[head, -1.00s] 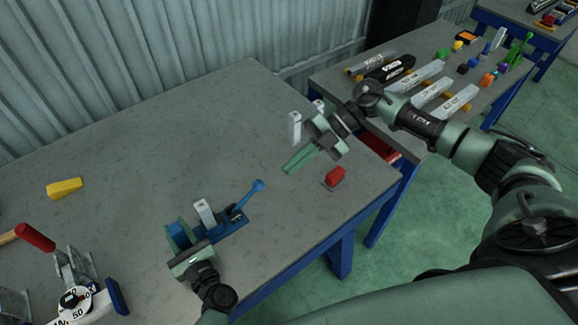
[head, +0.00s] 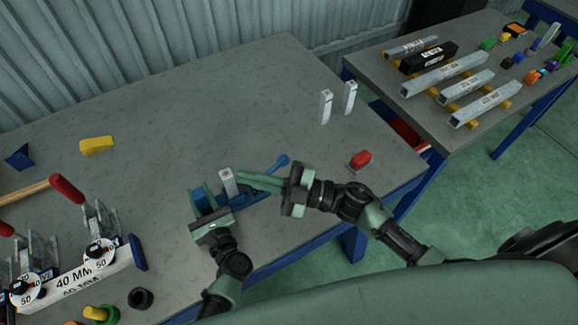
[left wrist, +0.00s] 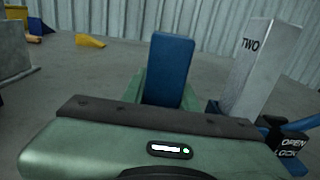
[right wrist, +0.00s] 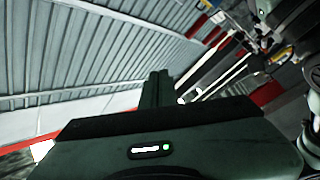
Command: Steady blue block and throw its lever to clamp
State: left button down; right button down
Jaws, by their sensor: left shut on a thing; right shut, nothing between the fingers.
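The blue block (head: 206,201) stands on the workbench, and its upper part also shows in the left wrist view (left wrist: 171,72). My left gripper (head: 203,203) is shut on it, with green fingers on both sides. A blue lever with a round knob (head: 282,161) slants up to the right. A grey post (head: 228,183) marked TWO stands beside the block; it also shows in the left wrist view (left wrist: 262,72), next to an OPEN/LOCK label (left wrist: 291,146). My right gripper (head: 240,178) is shut and empty, fingers pointing left across the lever near the post; contact is unclear.
A red block (head: 360,160) and two grey posts (head: 325,106) (head: 350,96) stand to the right. A yellow block (head: 97,145) and a 40 MM fixture (head: 85,277) are at left. A second table (head: 410,102) holds metal bars. The bench's middle is clear.

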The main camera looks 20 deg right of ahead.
aim_at(272, 171)
jog(key=s+d+f+m+t+h, duration=0.3)
jog(key=d+f+m+t+h, duration=0.1)
jog(key=d+m+h, duration=0.25)
jog(key=s+d+f+m+t+h, duration=0.3)
jog(key=d+f+m+t+h, duration=0.15)
jog(key=m+h, duration=0.35)
jog(key=w+f, duration=0.2)
jog(key=w, duration=1)
jog(key=shift+w+a+f, duration=0.25)
jog(key=shift+w, duration=0.05)
jog(key=shift+w+d+f, duration=0.1)
jog(key=shift+d+f, duration=0.6)
jog(key=shift+f, duration=0.25)
